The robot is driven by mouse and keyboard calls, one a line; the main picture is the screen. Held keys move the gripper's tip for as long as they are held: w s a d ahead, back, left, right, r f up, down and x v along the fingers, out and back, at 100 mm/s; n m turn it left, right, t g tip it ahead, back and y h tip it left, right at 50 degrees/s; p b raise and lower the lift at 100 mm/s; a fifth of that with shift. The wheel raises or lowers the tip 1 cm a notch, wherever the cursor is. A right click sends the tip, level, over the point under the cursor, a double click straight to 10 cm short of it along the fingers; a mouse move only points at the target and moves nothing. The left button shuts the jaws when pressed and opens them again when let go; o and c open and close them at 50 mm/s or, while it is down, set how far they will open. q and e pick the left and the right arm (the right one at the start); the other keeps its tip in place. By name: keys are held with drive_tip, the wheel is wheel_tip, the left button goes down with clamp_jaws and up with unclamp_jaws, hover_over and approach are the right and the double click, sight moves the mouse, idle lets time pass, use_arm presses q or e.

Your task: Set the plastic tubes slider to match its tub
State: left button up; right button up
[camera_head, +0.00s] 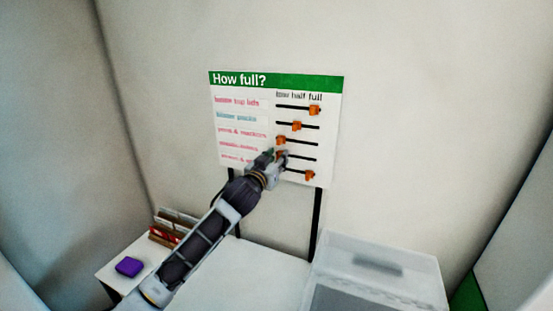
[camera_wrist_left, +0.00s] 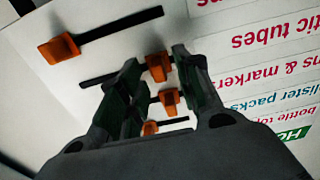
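The plastic tubes label (camera_wrist_left: 274,30) shows upside down in the left wrist view. Its knob (camera_wrist_left: 158,66) sits at the low end of its slot, which runs left in that view. My left gripper (camera_head: 280,156) is at this row in the head view, partly covering it. In the wrist view its fingers are open on either side of the knob, with a small gap on the left; contact on the right is unclear. My right gripper is out of view.
The pens & markers knob (camera_head: 281,141) is close above my gripper, and the bottom row's knob (camera_head: 310,175) is below right. A translucent tub (camera_head: 405,275) stands at lower right; its contents are unclear. A purple block (camera_head: 129,266) lies at lower left.

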use_arm(q)
drive_tip(key=shift+c, duration=0.4)
clamp_jaws()
drive_tip(key=shift+s+d+b, duration=0.1)
drive_tip(key=shift+s+d, duration=0.2)
drive_tip(key=shift+d, duration=0.5)
drive_tip(key=shift+s+d+b, duration=0.15)
drive_tip(key=shift+s+d, duration=0.2)
drive_tip(key=shift+d, duration=0.4)
drive_tip(key=shift+s+d+b, duration=0.1)
drive_tip(key=shift+s+d, duration=0.2)
drive_tip(key=shift+d, duration=0.5)
drive_tip(key=shift+o, duration=0.4)
unclamp_jaws()
